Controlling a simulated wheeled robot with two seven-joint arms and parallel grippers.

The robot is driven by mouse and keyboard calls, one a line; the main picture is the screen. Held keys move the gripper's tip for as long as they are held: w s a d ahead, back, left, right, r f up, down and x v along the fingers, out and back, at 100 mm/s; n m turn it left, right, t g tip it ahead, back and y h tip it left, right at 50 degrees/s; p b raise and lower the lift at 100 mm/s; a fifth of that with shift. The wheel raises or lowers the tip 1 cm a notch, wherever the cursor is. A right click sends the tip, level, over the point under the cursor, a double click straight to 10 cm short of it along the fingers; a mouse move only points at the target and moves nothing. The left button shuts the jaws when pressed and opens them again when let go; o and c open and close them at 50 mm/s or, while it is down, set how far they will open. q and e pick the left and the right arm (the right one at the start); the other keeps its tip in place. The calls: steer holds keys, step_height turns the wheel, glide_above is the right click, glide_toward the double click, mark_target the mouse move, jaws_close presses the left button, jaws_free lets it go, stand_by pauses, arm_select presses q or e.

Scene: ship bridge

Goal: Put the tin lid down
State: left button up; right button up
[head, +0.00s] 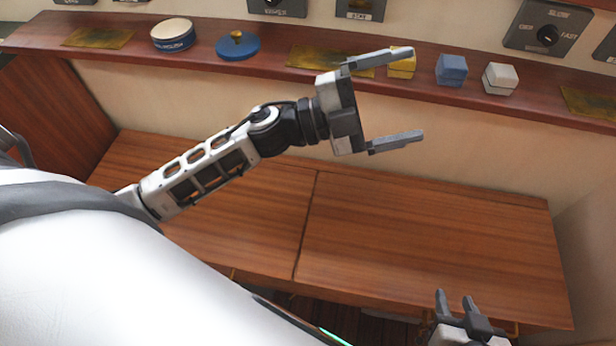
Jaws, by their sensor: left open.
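The tin lid (238,47) is a blue disc with a brass-coloured knob. It lies knob up on the reddish wooden shelf (205,52), apart from the tin. The tin (173,37) is round, white and blue, with a cream top and lettering on its side, and stands just left of the lid. My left gripper (410,96) is open and empty, well right of the lid, its fingers pointing right near the shelf's front edge. My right gripper (455,297) is low at the bottom right, its fingers apart with nothing between them.
Yellow (402,66), blue (451,70) and pale grey (500,79) blocks stand on the shelf at the right. Brass plates (98,38) lie along it. Dial panels (548,27) are behind. A wooden bench top (420,240) below is clear.

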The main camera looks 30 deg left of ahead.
arm_select(q)
steer(key=s+a+f+n+t+y, duration=0.2)
steer(key=a+f+n+t+y, duration=0.3)
steer(key=f+n+y, duration=0.75)
steer(key=s+a+f+n+g+y, duration=0.1)
steer(key=s+f+n+g+y, duration=0.1)
steer(key=s+f+n+g, duration=0.4)
steer(key=s+f+n, duration=0.3)
steer(key=s+f, duration=0.2)
steer(key=f, duration=0.2)
steer(key=shift+s+a, duration=0.2)
steer(key=shift+s, duration=0.1)
